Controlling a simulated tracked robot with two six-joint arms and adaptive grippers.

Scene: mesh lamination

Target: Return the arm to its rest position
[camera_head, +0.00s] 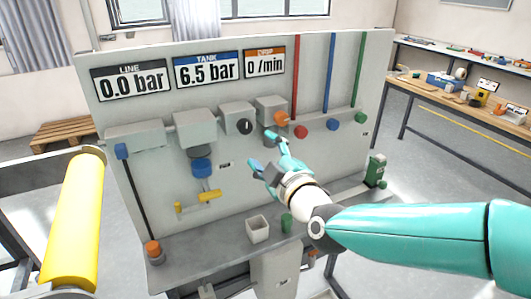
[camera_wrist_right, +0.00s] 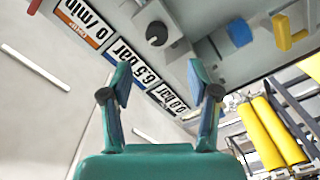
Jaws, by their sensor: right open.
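My right gripper (camera_head: 268,155) is open and empty in front of the grey panel (camera_head: 345,80), below the row of grey boxes. Its arm comes in from the right side of the head view. In the right wrist view the two teal and blue fingers of the gripper (camera_wrist_right: 163,95) stand apart with nothing between them. The wrist view is tilted, with the panel's displays and a black knob (camera_wrist_right: 156,33) beyond the fingers. My left gripper is not in view.
Yellow valve handles (camera_head: 209,196) stick out from the panel. A yellow roller (camera_head: 74,220) stands at left. A workbench (camera_head: 450,100) is at back right.

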